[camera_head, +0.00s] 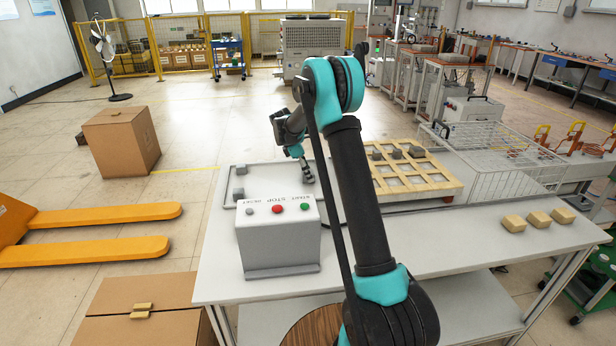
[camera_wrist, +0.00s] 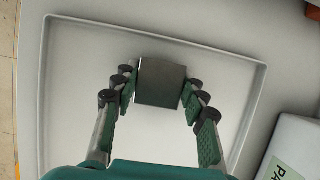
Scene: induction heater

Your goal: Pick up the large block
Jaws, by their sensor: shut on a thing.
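A grey, roughly square block (camera_wrist: 160,82) sits between the fingertips of my gripper (camera_wrist: 158,92) in the wrist view. The fingers touch it on its left and right sides, so my gripper is shut on it. It is over a shallow white tray (camera_wrist: 75,60); I cannot tell whether it still touches the tray floor. In the head view my gripper (camera_head: 305,172) points down behind the control box, and the held block is not clearly distinguishable there. Two smaller-looking grey blocks (camera_head: 240,170) (camera_head: 238,194) are at the tray's left side.
A white control box (camera_head: 278,240) with red and green buttons stands in front of the tray. A wooden grid rack (camera_head: 425,182) with grey blocks and a wire basket (camera_head: 490,155) are to the right. Several tan blocks (camera_head: 538,219) lie on the table's right part. The front tabletop is clear.

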